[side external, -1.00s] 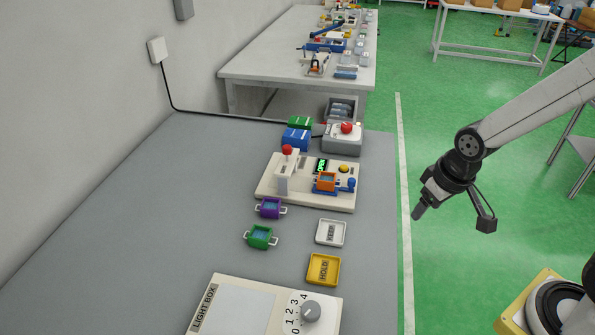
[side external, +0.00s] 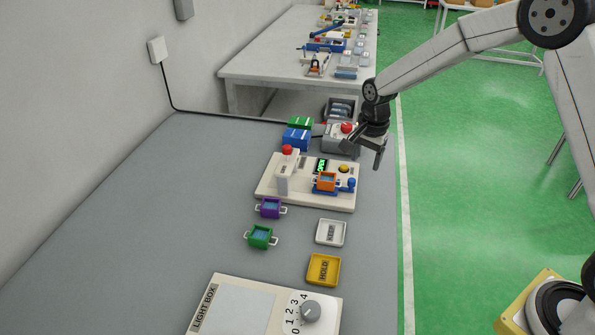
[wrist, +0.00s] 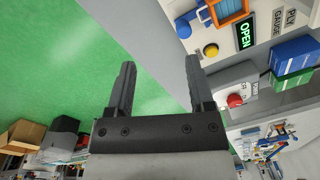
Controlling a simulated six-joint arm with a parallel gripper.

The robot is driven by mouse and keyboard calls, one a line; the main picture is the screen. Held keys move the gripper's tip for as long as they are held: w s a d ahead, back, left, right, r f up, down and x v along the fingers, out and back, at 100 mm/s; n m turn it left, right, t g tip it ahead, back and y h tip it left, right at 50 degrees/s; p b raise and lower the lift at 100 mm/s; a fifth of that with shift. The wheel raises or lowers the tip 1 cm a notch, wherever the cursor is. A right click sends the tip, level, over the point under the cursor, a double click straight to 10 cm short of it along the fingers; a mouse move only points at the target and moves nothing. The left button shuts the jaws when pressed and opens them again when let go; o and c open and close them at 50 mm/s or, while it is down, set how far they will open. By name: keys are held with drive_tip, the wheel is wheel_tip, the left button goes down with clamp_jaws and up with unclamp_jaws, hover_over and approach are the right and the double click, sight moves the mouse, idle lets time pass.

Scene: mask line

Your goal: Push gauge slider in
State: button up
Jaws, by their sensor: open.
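The gauge (side external: 287,200) is a cream board on the grey bench, with a white post topped by a red knob. Its slider (side external: 325,188) is blue with a round blue knob (side external: 351,184) at the right end, and an orange frame (side external: 326,180) sits on it. A green display reads OPEN in the wrist view (wrist: 246,35), with a yellow button (wrist: 211,50) beside it. My gripper (side external: 368,160) is open and empty, above the bench's right edge, up and right of the blue knob and apart from it. In the wrist view my gripper (wrist: 158,85) points past the board's corner.
A grey box with a red button (side external: 346,128) stands behind the board, close to my gripper. Blue (side external: 296,139) and green (side external: 300,122) boxes stand left of it. Purple (side external: 270,208) and green (side external: 260,236) frames, KEEP (side external: 331,233) and HOLD (side external: 323,270) trays lie in front.

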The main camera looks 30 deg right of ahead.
sight(352, 179)
drive_tip(key=w+m, duration=0.1)
drive_tip(key=w+f+m, duration=0.1)
drive_tip(key=w, duration=0.1)
drive_tip(key=w+d+f+m, duration=0.1)
drive_tip(key=m, duration=0.1)
drive_tip(key=shift+w+f+g, duration=0.15)
drive_tip(key=shift+w+g, duration=0.15)
drive_tip(key=shift+f, duration=3.9)
clamp_jaws()
